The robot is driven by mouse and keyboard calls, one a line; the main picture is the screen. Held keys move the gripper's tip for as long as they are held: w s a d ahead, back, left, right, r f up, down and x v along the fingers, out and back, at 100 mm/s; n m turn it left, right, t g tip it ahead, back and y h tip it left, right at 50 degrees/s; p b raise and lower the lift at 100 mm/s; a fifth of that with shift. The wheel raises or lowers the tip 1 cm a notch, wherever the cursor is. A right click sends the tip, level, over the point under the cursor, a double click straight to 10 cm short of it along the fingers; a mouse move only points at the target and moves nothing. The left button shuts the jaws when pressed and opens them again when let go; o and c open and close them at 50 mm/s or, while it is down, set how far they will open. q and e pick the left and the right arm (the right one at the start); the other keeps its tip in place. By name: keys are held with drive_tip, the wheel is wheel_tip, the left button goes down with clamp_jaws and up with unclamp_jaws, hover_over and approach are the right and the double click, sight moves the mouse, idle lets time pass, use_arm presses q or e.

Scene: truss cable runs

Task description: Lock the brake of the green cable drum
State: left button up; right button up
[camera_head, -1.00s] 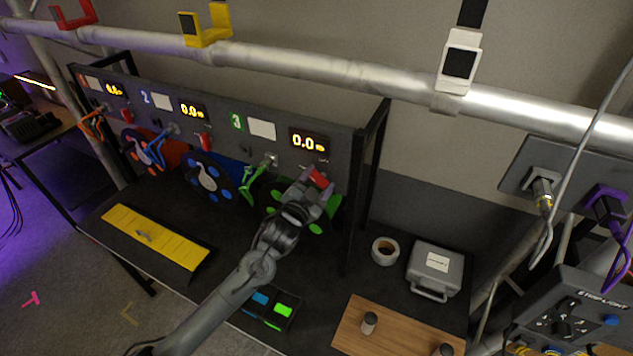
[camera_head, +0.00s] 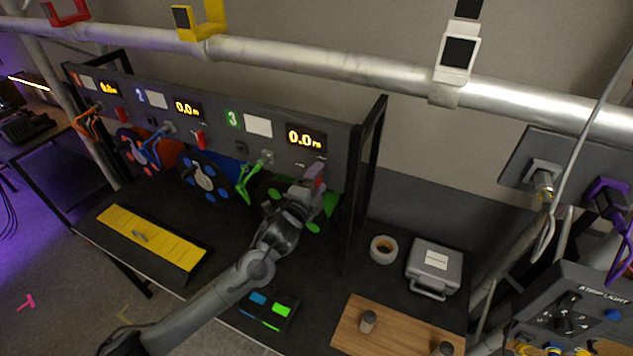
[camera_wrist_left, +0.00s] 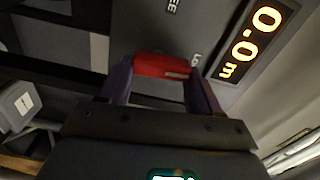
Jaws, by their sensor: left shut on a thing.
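The green cable drum (camera_head: 333,204) sits under panel number 3, partly hidden behind my left gripper. Its red brake lever (camera_wrist_left: 160,66) is between the fingers of my left gripper (camera_wrist_left: 160,82) in the left wrist view. The gripper is shut on the lever. Printed lettering ending in "EE" and a partly covered label starting with "Lo" show on the panel, the latter beside the lever. In the head view my left gripper (camera_head: 314,181) is at the panel below the 0.0 display (camera_head: 305,138) and mostly hides the lever. My right gripper is not in view.
A green cable clip (camera_head: 247,178) hangs left of the gripper. Blue (camera_head: 204,178) and orange drums stand farther left. A black frame post (camera_head: 365,190) rises just right of the gripper. A tape roll (camera_head: 383,250) and grey case (camera_head: 434,268) lie on the right.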

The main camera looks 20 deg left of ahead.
use_arm(q)
drive_tip(key=shift+m, duration=0.5)
drive_tip(key=shift+f, duration=0.1)
drive_tip(key=o, duration=1.1)
drive_tip(key=shift+c, duration=0.2)
drive_tip(key=shift+s, duration=0.15)
drive_tip(key=s+a+b, duration=0.1)
drive_tip(key=s+b, duration=0.1)
drive_tip(key=s, duration=0.8)
drive_tip(key=shift+s+b, duration=0.25)
drive_tip(key=shift+b, duration=0.1)
